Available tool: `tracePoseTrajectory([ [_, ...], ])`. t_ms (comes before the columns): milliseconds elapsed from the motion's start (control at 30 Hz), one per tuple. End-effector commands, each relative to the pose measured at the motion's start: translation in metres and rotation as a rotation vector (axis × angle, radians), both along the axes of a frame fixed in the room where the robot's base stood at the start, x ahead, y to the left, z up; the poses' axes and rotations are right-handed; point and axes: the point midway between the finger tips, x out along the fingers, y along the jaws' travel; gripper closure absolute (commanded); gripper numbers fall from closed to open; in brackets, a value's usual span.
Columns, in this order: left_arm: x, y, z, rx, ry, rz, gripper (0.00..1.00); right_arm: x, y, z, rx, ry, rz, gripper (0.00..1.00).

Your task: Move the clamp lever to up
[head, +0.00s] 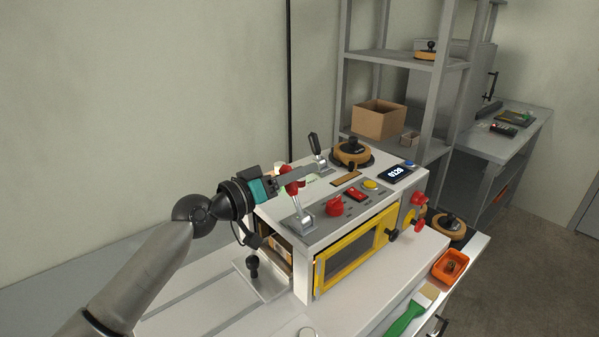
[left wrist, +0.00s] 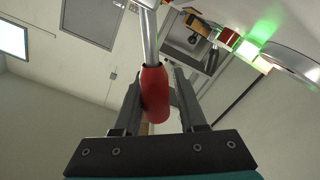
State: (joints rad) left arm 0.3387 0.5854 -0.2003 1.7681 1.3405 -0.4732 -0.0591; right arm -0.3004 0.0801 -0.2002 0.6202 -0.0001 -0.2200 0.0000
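A lever with a red grip (head: 291,186) and a silver shaft stands at the near left corner of the box former's top, leaning slightly to the left. My left gripper (head: 300,177) reaches in from the left at the height of the red grip. In the left wrist view the red grip (left wrist: 155,95) sits between the two fingers (left wrist: 157,85), which appear closed against its sides. A second lever with a black handle (head: 314,143) stands upright farther back on the machine. No label shows which is the clamp lever. My right gripper is out of view.
The box former (head: 378,190) carries a red knob (head: 334,205), a display (head: 396,173) and a yellow-framed window (head: 345,262). An orange tray (head: 450,266) and a green-handled brush (head: 405,315) lie at the front right. Shelves (head: 388,58) stand behind.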

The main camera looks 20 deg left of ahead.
Motion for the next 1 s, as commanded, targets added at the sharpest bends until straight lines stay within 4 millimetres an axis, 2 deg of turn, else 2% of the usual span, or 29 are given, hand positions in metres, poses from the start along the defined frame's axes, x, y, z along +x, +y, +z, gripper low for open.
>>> tracePoseTrajectory([
  [33, 0.000, 0.000, 0.000, 0.001, -0.001, 0.000, 0.53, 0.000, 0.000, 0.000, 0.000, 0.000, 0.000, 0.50],
  [167, 0.000, 0.000, 0.000, 0.002, -0.002, -0.001, 0.40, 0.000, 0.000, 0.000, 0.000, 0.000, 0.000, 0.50],
  [533, -0.006, 0.004, 0.000, 0.006, -0.004, 0.000, 0.40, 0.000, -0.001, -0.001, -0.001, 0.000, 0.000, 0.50],
  [1000, -0.066, 0.042, -0.003, 0.008, 0.000, -0.002, 0.40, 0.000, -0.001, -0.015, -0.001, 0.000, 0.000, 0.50],
])
